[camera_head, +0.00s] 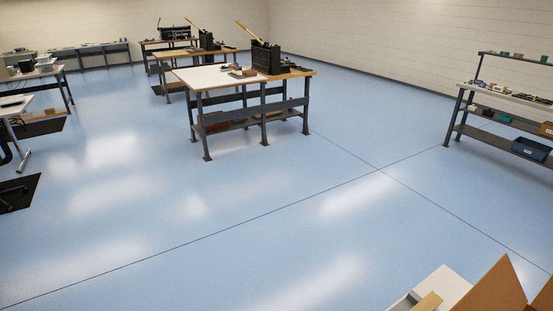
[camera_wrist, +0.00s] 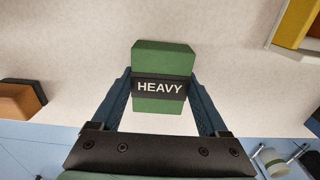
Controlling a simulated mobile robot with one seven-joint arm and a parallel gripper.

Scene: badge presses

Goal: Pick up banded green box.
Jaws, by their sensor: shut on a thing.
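The banded green box (camera_wrist: 163,57) shows in the wrist view, with a black band across it that reads HEAVY. My gripper (camera_wrist: 160,92) has one blue finger on each side of the box and is shut on it. A pale surface lies behind the box; I cannot tell whether the box touches it. The head view shows neither the box nor my gripper clearly.
In the wrist view, an orange-brown box (camera_wrist: 20,100) is at left and a yellow item (camera_wrist: 292,25) at upper right. In the head view, a workbench (camera_head: 205,78) and a shelf rack (camera_head: 500,92) stand beyond open blue floor (camera_head: 230,220).

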